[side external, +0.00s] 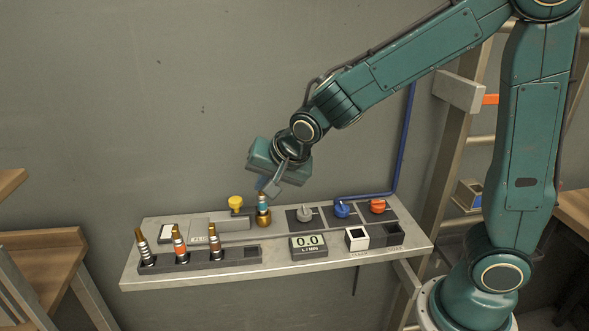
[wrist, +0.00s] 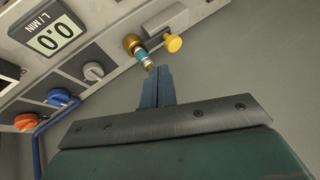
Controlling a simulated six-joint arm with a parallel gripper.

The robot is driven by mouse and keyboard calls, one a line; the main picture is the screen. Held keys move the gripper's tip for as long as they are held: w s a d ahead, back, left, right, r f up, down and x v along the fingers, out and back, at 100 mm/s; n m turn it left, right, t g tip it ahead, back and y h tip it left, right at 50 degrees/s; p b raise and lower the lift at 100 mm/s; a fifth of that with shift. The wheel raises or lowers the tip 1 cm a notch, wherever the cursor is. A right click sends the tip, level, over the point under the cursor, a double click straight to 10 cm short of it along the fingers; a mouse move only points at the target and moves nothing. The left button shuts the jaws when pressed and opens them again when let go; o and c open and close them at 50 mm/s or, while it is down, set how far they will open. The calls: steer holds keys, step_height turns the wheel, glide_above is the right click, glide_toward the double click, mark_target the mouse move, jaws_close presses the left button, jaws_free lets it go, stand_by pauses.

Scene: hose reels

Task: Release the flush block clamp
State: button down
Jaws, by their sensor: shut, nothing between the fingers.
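A nozzle with a teal band (side external: 263,204) stands upright in a brass fitting (side external: 264,218) at the end of a grey block (side external: 219,224) on the shelf. It also shows in the wrist view (wrist: 142,56). A yellow knob (side external: 236,203) stands just left of the nozzle; in the wrist view the knob (wrist: 173,43) is to its right. I cannot tell for sure which part is the clamp. My gripper (side external: 264,188) is shut and empty, its fingertips (wrist: 157,70) close to the nozzle's top. Whether they touch it is unclear.
A dark rack (side external: 200,258) with several banded nozzles runs along the front left. A flow display (side external: 309,245) reads 0.0. Grey (side external: 304,213), blue (side external: 342,210) and orange (side external: 378,206) knobs line the back right. A white box (side external: 357,239) and dark bin (side external: 388,236) stand in front.

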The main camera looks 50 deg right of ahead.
mark_target(232, 203)
steer(key=shift+x, duration=3.95)
steer(key=shift+w+a, duration=1.25)
steer(key=shift+a, duration=0.1)
steer(key=shift+r, duration=0.1)
steer(key=d+v, duration=0.1)
steer(key=v, duration=0.9)
steer(key=shift+a, duration=0.35)
